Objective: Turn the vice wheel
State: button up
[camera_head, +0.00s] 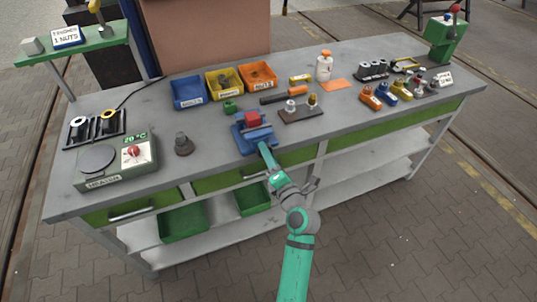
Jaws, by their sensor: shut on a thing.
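The blue vice (254,139) stands at the front edge of the grey workbench, near its middle, with a red block (253,118) between its jaws. My green arm reaches up from the bottom of the view to the front of the vice. My gripper (264,148) is shut at the vice's front, on the vice wheel. The wheel itself is hidden behind the gripper, so its turn angle cannot be told.
Blue, yellow and orange bins (222,82) stand behind the vice. A dark round part (183,144) and a heater box (118,160) are left. A board with small parts (301,113) is close right. The bench front (229,182) has green drawers.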

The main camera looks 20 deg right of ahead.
jog(key=shift+n, duration=0.6)
jog(key=o, duration=1.1)
jog(key=shift+c, duration=0.2)
jog(key=s, duration=1)
jog(key=shift+s+d, duration=0.15)
jog(key=shift+s, duration=0.2)
